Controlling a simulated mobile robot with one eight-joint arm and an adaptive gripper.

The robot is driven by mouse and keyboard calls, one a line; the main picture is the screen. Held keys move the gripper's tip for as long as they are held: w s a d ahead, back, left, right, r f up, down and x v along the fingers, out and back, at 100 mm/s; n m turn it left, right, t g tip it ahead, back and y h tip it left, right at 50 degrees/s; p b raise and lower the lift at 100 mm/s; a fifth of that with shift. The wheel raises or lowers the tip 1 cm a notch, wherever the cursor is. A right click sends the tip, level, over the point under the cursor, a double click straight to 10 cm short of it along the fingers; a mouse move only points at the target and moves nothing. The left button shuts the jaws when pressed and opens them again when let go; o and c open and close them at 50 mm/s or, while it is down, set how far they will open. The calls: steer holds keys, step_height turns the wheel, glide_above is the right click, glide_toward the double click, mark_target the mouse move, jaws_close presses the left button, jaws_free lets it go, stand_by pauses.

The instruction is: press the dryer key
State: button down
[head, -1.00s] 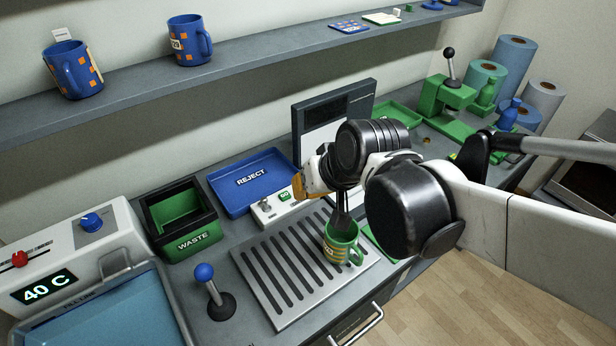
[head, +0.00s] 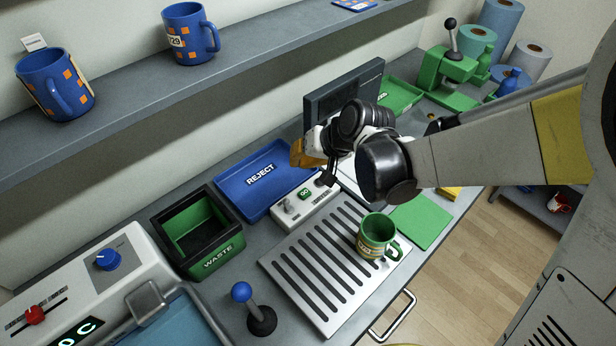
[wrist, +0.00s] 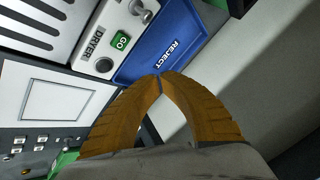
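The dryer panel (head: 322,203) is a pale box behind the drip grille. It bears the green GO key (head: 304,194) and a metal toggle (head: 287,206). In the wrist view, the GO key (wrist: 122,41) shows beside the DRYER label, with a dark round part (wrist: 104,65) next to it. My gripper (head: 299,159) is above the panel's back edge, near the blue tray. In the wrist view, the orange fingers of my gripper (wrist: 159,76) meet at their tips with nothing between them. The tips appear apart from the key.
A green striped mug (head: 377,236) stands on the grille (head: 318,262). The blue REJECT tray (head: 247,190) and green WASTE bin (head: 197,232) are left of the panel. A blue-knobbed lever (head: 261,318) stands in front. The shelf (head: 150,98) with blue mugs runs above.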

mark_target(301, 191)
steer(key=shift+f, duration=0.1)
step_height(301, 191, down, 9)
steer(key=b, duration=0.7)
steer(key=shift+r, duration=0.2)
stand_by(1.0)
steer(key=shift+f+b, duration=0.45)
steer(key=shift+b, duration=0.05)
steer(key=shift+f+b, duration=0.45)
stand_by(0.5)
stand_by(0.3)
steer(key=shift+r+p, duration=0.7)
steer(key=shift+r, duration=0.2)
steer(key=shift+r, duration=0.1)
